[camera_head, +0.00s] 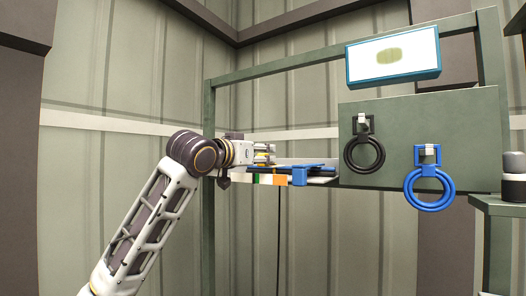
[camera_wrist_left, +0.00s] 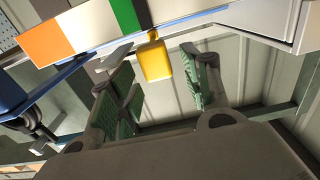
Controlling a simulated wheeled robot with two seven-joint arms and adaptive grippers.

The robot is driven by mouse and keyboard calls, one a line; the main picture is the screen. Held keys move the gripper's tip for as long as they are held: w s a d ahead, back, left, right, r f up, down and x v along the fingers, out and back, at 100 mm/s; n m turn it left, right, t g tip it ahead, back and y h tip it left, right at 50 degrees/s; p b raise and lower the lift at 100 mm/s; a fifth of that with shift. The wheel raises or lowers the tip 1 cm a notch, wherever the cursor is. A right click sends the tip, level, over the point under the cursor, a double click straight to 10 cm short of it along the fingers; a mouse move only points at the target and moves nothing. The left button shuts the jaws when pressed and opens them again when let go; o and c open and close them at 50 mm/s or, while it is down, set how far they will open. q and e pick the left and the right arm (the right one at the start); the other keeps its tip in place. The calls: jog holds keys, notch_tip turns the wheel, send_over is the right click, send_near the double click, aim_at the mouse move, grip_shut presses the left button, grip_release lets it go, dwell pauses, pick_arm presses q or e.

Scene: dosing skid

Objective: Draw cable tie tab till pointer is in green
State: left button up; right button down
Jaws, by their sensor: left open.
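The yellow tab (camera_wrist_left: 155,60) hangs below the scale edge in the left wrist view; a small yellow piece (camera_head: 262,160) shows at my gripper in the head view. My left gripper (camera_head: 268,152) is open, with its green-padded fingers on either side of the tab in the wrist view. I cannot tell whether they touch it. The scale has an orange band (camera_wrist_left: 47,40), white, then a green band (camera_wrist_left: 125,15). A dark strip (camera_wrist_left: 143,14) lies at the green band's far edge from the orange; I cannot tell if it is the pointer. My right gripper is not in view.
A blue block (camera_head: 300,175) sits on the tray's right part. A green panel (camera_head: 400,112) carries a black ring (camera_head: 365,168) and a blue ring (camera_head: 430,203). A blue-framed display (camera_head: 428,62) hangs above. Open space lies below the tray.

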pick_arm(q)
jog(key=shift+x, duration=1.05)
grip_shut()
